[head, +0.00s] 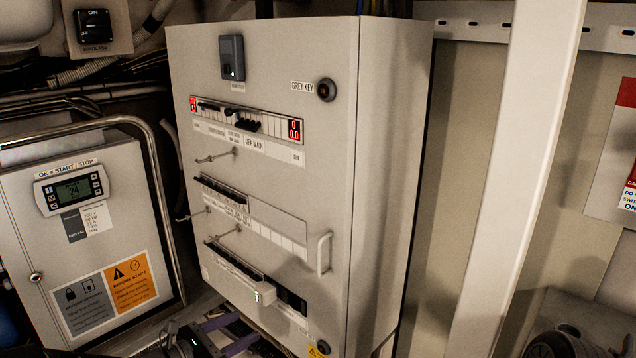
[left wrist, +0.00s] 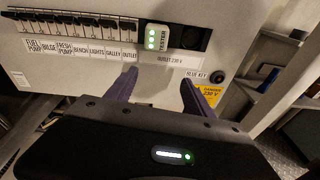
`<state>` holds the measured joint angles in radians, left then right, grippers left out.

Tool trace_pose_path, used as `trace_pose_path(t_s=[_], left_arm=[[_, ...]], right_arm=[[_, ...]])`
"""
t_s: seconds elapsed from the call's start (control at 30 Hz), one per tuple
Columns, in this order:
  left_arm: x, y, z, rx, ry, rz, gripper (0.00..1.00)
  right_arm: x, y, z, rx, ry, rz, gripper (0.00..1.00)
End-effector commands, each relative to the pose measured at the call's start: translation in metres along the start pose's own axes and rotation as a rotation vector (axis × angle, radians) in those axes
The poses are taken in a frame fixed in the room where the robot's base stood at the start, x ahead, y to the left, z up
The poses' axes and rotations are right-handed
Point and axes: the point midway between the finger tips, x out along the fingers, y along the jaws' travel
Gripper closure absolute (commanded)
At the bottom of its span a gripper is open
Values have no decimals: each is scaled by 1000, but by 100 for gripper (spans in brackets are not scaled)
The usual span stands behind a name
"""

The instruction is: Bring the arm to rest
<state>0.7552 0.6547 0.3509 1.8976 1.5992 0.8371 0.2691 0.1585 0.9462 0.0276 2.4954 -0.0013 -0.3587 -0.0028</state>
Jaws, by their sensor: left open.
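My left gripper (head: 232,333) shows at the bottom of the head view, low in front of the light grey electrical cabinet (head: 385,150). Its two purple fingers also show in the left wrist view (left wrist: 158,88). They are apart with nothing between them. They point at the lower panel front, below a white tester (left wrist: 158,38) with green lights. The tester sits in the bottom row of the panel and also shows in the head view (head: 265,294). The fingers appear clear of the tester. My right gripper cannot be made out.
A smaller box (head: 85,235) with a display and a bent metal rail (head: 160,190) stands at the left. A handle (head: 323,254) and rods stick out from the cabinet. A pale post (head: 520,170) stands right of it. Dark equipment (head: 565,343) lies at the lower right.

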Motion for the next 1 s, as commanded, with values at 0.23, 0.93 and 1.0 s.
trace_pose_path(t_s=[0.23, 0.93, 1.0], left_arm=[[-30, -90, -126, 298, 416, -273, 39], [-139, -357, -191, 1741, 292, -1298, 39], [-138, -357, -191, 1744, 291, -1298, 39]], right_arm=[[-5, -2, 0, 2, 0, 0, 0], [-74, -29, 0, 3, -1, -1, 0], [-73, -29, 0, 3, -1, -1, 0]])
